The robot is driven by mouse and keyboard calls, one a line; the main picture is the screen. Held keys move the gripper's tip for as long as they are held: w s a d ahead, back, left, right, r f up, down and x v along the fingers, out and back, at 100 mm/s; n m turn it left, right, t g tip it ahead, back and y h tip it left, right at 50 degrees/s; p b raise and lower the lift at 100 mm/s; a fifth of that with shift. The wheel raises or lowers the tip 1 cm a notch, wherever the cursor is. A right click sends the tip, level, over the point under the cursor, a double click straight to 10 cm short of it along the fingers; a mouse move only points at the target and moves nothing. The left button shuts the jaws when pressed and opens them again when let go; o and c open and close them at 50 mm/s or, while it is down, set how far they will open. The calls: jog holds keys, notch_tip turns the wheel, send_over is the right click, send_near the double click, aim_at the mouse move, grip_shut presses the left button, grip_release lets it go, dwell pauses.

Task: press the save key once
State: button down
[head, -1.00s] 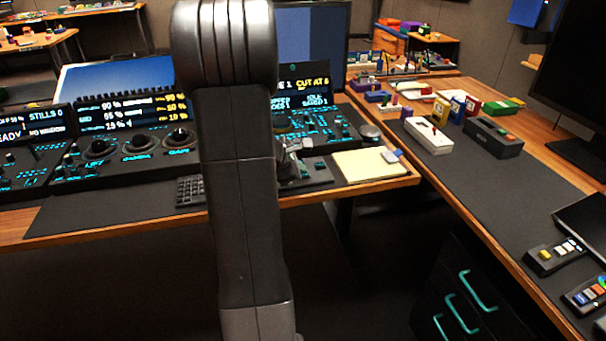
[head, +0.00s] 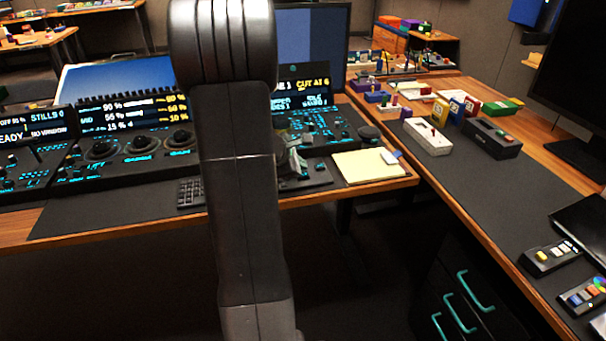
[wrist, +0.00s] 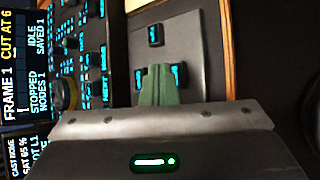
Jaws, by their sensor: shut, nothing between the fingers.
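My gripper (wrist: 160,84) is shut and empty. In the wrist view its pale green fingers reach over a small grey keypad (wrist: 205,50) with a few dark, cyan-lettered keys. One key (wrist: 153,35) stands clear beyond the fingertips. Another key (wrist: 139,78) lies left of the fingers and a third (wrist: 180,75) lies right of them, both partly hidden. I cannot read the lettering, so I cannot tell which is the save key. Contact with the keypad cannot be told. The panel screen (wrist: 20,60) reads IDLE and SAVED 1. In the head view my arm hides much of the panel.
A panel with several lit keys (wrist: 90,50) and a dark round knob (wrist: 66,88) lies left of the keypad in the wrist view. A yellow notepad (head: 366,167) lies right of the keypad. Trackballs (head: 140,145) sit left of my arm.

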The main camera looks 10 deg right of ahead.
notch_tip(320, 180, up, 5)
jog(key=p, duration=0.3)
jog(key=shift+f, duration=0.1)
dwell(0.7)
